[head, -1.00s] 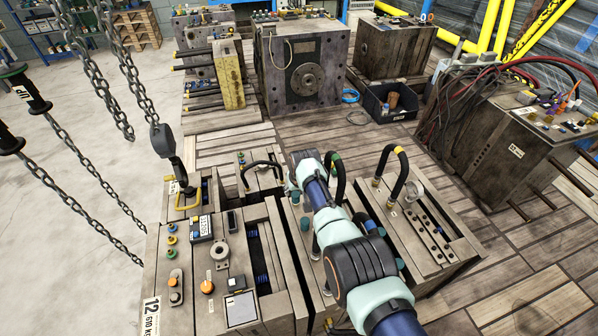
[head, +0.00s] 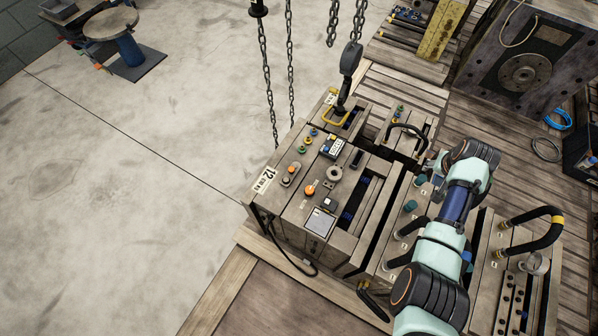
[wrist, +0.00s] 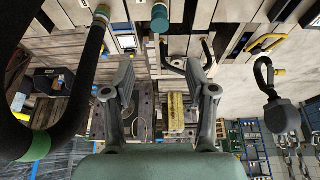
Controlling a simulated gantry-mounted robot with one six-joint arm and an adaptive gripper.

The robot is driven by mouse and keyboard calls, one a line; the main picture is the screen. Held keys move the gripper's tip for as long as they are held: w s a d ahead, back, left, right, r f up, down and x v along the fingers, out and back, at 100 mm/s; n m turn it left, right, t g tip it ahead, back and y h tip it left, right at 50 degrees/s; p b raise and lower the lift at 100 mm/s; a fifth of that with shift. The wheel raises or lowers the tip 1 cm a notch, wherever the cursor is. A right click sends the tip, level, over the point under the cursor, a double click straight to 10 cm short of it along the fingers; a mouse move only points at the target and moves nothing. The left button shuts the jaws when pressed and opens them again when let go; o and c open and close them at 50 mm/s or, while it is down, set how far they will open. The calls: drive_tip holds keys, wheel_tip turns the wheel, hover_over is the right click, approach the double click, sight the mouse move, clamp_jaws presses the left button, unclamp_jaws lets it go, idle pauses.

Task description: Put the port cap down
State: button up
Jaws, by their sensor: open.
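A teal cap (wrist: 160,18), which looks like the port cap, stands at the top of the wrist view against the mould, beyond my fingertips and apart from them. My gripper (wrist: 166,90) is open, with nothing between its fingers. In the head view, two teal caps, one nearer (head: 410,206) and one farther (head: 420,180), sit on the mould top left of my arm. I cannot tell which of them is the one in the wrist view. My arm's end is beside them, and the fingers cannot be made out there.
A black hose (wrist: 75,85) runs close along the left of the wrist view. Hose loops (head: 535,235) rise from the mould right of my arm. A crane hook (head: 348,70) on chains hangs at the mould's far end. Open floor (head: 130,190) lies left.

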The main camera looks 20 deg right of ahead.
drive_tip(key=w+a+r+n+t, duration=0.2)
drive_tip(key=w+a+r, duration=0.15)
drive_tip(key=a, duration=0.55)
drive_tip(key=w+a+r+n+t, duration=0.15)
drive_tip(key=w+a, duration=0.25)
drive_tip(key=a, duration=0.6)
drive_tip(key=w+a+r+n+t, duration=0.2)
drive_tip(key=w+a+r, duration=0.2)
drive_tip(key=a, duration=0.5)
drive_tip(key=s+a+r+n+t+y, duration=0.1)
drive_tip(key=s+a+r, duration=0.2)
drive_tip(key=a, duration=0.4)
drive_tip(key=s+a+r+n+t+y, duration=0.1)
drive_tip(key=s+a+r, duration=0.3)
drive_tip(key=a, duration=0.4)
drive_tip(key=s+a+r+n+t+y, duration=0.1)
drive_tip(key=s+a+r+n+t, duration=0.1)
drive_tip(key=s+a+r, duration=0.2)
drive_tip(key=s+a, duration=0.1)
drive_tip(key=a, duration=0.2)
drive_tip(key=shift+a, duration=0.4)
